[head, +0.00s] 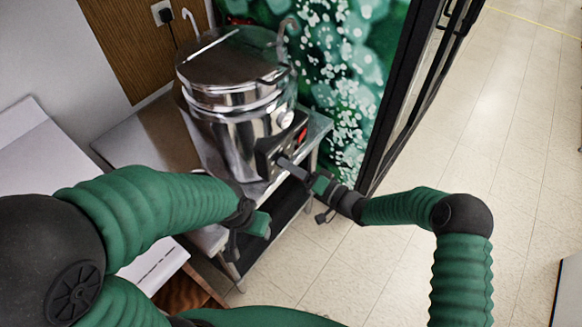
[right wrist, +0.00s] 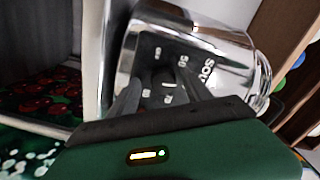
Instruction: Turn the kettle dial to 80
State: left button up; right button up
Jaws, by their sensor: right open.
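The kettle (head: 232,130) is a large shiny steel pot with a lid, standing upright on a metal table. Its black control panel (head: 267,158) faces front right, with a red part beside it. In the right wrist view the panel has white markings, and the dark dial (right wrist: 165,80) shows between my fingers. My right gripper (head: 287,165) is open at the panel, its fingers (right wrist: 163,95) on either side of the dial; I cannot tell whether they touch it. The dial's setting is not readable. My left gripper (head: 258,222) hangs in front of the table, away from the kettle; its jaws are unclear.
The metal table (head: 150,140) has a lower shelf and bare top left of the kettle. A white surface (head: 40,150) lies at left. A wall socket with a plug (head: 162,13) is behind. A dark-framed door (head: 410,90) stands right of the table.

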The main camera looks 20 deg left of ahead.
jog(key=shift+r, duration=0.1)
jog(key=v, duration=1.7)
jog(key=shift+p, duration=0.45)
